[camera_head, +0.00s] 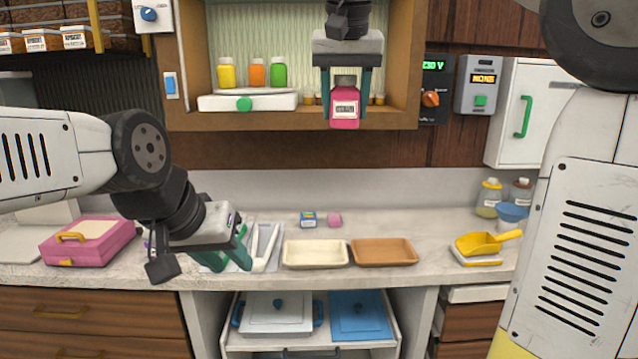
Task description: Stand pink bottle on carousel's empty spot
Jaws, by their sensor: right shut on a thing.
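The pink bottle (345,113) hangs upright in my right gripper (346,84), which is shut on it from above, in front of the wall alcove's right part. A white unit (225,103) with a green knob sits in the alcove to the left of the bottle. A yellow bottle (226,73), an orange bottle (257,73) and a green bottle (279,72) stand in a row on or just behind it. I cannot tell whether this is the carousel; no empty spot is clearly visible. My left gripper (230,258) is open, low over the counter.
The alcove's wooden frame (290,122) borders the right gripper; small jars (309,98) stand inside. On the counter lie a cream tray (315,262), a brown tray (384,262), a pink box (88,241) and a yellow scoop (485,242).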

